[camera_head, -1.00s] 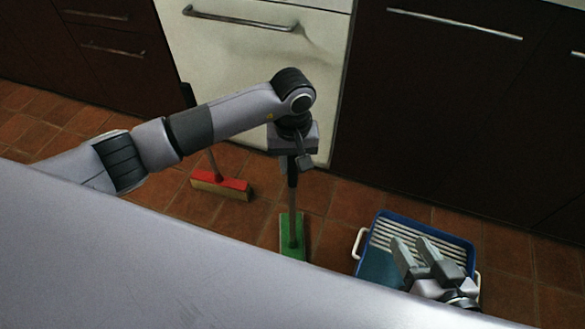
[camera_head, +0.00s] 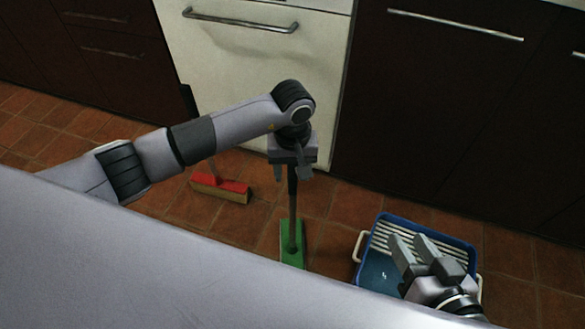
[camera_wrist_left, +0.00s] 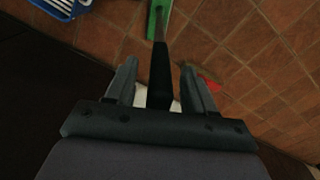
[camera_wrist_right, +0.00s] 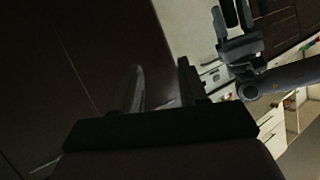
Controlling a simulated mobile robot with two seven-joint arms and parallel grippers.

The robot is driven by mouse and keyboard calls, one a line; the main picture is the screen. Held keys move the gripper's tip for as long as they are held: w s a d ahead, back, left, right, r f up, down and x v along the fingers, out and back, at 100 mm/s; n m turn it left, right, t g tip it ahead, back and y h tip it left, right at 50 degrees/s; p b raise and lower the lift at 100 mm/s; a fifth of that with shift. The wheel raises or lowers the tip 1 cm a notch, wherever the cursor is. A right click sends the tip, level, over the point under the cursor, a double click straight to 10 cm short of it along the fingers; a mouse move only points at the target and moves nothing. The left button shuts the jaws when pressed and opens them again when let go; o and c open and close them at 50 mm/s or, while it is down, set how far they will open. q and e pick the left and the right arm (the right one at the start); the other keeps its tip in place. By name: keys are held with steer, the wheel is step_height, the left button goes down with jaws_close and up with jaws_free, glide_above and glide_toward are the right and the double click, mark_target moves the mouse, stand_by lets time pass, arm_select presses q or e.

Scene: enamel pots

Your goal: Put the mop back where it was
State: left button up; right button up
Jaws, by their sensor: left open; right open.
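The mop has a flat green head (camera_head: 292,243) on the floor tiles and a dark handle standing upright from it. My left gripper (camera_head: 291,172) is open at the upper handle. In the left wrist view the black handle (camera_wrist_left: 160,80) runs between the two spread fingers, with a gap on each side, and the green head (camera_wrist_left: 157,18) lies beyond. My right gripper (camera_head: 409,243) is open and empty, above the blue bucket in the head view. The handle's top is hidden by my left gripper.
A red-topped broom (camera_head: 221,189) stands left of the mop. A blue bucket (camera_head: 380,272) with a white slatted grid and white handles is at the right. A white cabinet door (camera_head: 250,75) and dark cabinets (camera_head: 430,100) stand behind. Tiles between mop and bucket are clear.

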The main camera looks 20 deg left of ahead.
arm_select(q)
step_height(320, 180, up, 11)
steer(key=p, duration=0.2)
steer(key=shift+r+p, duration=0.1)
steer(key=shift+p, duration=0.3)
steer(key=shift+r, duration=0.45)
arm_select(e)
steer(key=d, duration=0.1)
steer(key=d+h, duration=0.1)
steer(key=s, duration=0.1)
steer(key=shift+s+d+r+n+h, duration=0.1)
steer(key=shift+d+r+n+h, duration=0.2)
steer(key=shift+d+n, duration=0.1)
steer(key=shift+a, duration=0.1)
